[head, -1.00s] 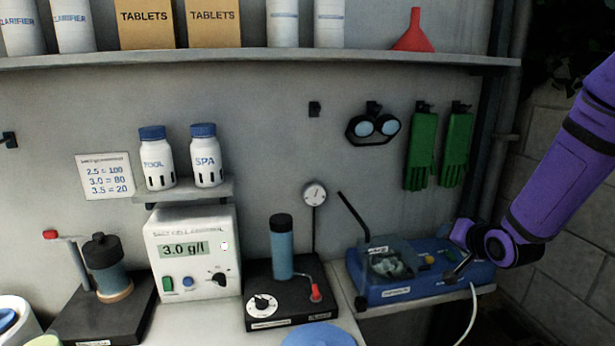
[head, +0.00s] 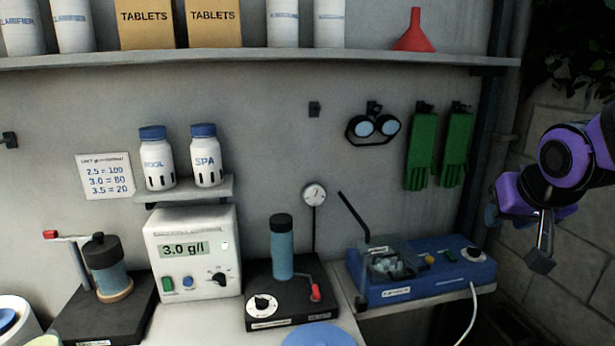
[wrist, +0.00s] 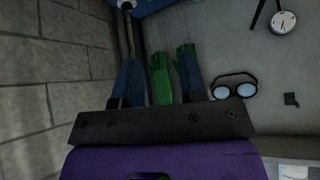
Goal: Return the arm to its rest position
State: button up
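My purple arm is at the right edge of the head view, with my gripper (head: 516,238) hanging in front of the block wall, right of the blue device. In the wrist view my gripper (wrist: 160,66) shows two blue fingers standing apart, with nothing between them. Green gloves on the wall show behind the fingers. The gripper touches nothing that I can see.
The blue device (head: 425,291) with a clear lid sits at the bench's right end. Green gloves (head: 421,150) and goggles (head: 373,127) hang on the wall. A shelf (head: 260,57) runs above. The block wall (head: 570,270) stands at right.

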jog(key=s+a+r+n+g, duration=0.1)
jog(key=s+r, duration=0.1)
jog(key=s, duration=0.5)
jog(key=s+a+r+n+g+y, duration=0.1)
jog(key=s, duration=0.7)
jog(key=shift+a+r+g, duration=0.2)
jog(key=shift+r+g, duration=0.1)
jog(key=shift+r, duration=0.1)
